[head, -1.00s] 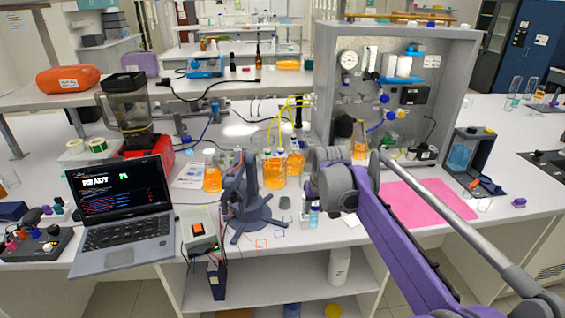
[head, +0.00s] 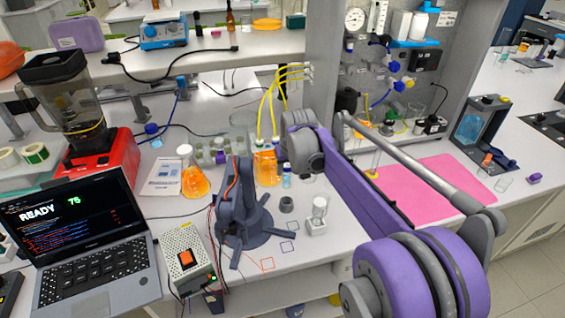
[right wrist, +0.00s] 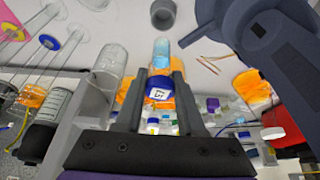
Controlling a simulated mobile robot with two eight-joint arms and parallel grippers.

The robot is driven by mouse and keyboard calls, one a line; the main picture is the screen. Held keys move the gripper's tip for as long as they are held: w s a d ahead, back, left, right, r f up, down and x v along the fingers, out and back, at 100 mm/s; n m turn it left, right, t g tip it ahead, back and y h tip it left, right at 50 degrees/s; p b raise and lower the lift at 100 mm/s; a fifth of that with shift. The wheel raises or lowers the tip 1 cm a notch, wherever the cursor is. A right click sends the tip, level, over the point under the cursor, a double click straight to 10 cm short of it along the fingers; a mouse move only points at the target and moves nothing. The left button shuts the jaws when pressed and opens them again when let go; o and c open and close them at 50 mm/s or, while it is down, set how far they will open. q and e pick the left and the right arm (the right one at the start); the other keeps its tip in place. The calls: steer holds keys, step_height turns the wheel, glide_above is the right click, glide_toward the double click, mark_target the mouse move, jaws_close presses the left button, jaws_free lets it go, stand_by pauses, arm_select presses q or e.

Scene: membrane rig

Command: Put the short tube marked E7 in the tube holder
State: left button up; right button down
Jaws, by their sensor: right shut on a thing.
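The short tube (right wrist: 161,52) is clear with pale blue contents and a blue cap (right wrist: 159,88). The cap's white label is turned and too small to read surely. My right gripper (right wrist: 158,78) is shut on this tube at the cap end. In the head view the tube (head: 287,180) hangs below my wrist, in front of the orange flask. A small grey round cup with an open dark top (head: 286,205), probably the tube holder, stands on the bench; it also shows in the right wrist view (right wrist: 163,14), beyond the tube's free end and apart from it. My left gripper is out of view.
A dark grey legged stand (head: 243,215) is close left of the cup. Orange flasks (head: 194,180) and a row of capped tubes (head: 203,155) are behind. A pink mat (head: 415,190) lies right.

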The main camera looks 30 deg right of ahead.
mark_target(288, 188)
steer(key=shift+s+f, duration=0.2)
steer(key=shift+f, duration=0.25)
step_height(288, 188, down, 2)
steer(key=shift+w+f+b, duration=0.1)
steer(key=shift+w+b, duration=0.05)
steer(key=shift+b, duration=0.45)
steer(key=shift+f+b, duration=0.45)
steer(key=shift+f, duration=0.45)
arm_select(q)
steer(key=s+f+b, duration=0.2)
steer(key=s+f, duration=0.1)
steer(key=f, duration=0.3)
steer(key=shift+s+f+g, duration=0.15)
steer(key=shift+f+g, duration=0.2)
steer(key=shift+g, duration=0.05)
arm_select(e)
steer(key=shift+f, duration=2.45)
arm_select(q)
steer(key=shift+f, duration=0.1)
arm_select(e)
steer(key=shift+f, duration=0.15)
steer(key=shift+c, duration=2.2)
jaws_free()
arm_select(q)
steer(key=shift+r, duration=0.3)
arm_select(e)
steer(key=v, duration=1)
steer(key=shift+r, duration=0.4)
